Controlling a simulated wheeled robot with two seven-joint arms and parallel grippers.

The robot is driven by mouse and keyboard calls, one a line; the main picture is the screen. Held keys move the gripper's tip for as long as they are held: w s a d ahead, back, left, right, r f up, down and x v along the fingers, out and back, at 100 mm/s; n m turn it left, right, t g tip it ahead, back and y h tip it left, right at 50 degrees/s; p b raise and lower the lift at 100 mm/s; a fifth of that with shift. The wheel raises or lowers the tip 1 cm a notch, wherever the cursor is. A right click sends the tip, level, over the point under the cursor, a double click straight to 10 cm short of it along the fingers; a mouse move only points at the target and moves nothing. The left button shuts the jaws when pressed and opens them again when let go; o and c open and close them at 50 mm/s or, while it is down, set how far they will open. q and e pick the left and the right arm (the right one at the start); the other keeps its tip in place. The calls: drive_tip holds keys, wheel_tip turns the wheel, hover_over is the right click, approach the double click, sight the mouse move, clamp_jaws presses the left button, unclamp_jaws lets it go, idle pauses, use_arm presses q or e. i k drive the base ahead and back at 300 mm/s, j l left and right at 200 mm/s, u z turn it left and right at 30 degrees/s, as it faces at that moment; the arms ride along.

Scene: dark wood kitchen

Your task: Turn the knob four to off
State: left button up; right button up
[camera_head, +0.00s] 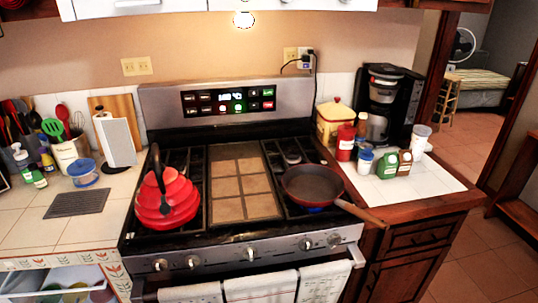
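The stove's front panel carries a row of silver knobs. Counting from the left, the fourth knob (305,244) sits right of the middle knob (250,250) and left of the rightmost knob (334,240). The knobs are too small to tell how each is turned. A red frying pan (312,184) stands on the right burner area, with blue glow (315,210) showing under its front edge. Neither of my grippers is in view.
A red kettle (166,200) stands on the left burners. White towels (260,288) hang from the oven handle below the knobs. Jars and a coffee maker (385,100) stand on the right counter.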

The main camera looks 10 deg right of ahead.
sight(334, 240)
drive_tip(key=k+l+z, duration=0.1)
drive_tip(key=l+z, duration=0.15)
drive_tip(key=l, duration=1.25)
drive_tip(key=l+z, duration=0.25)
drive_tip(key=l, duration=1.2)
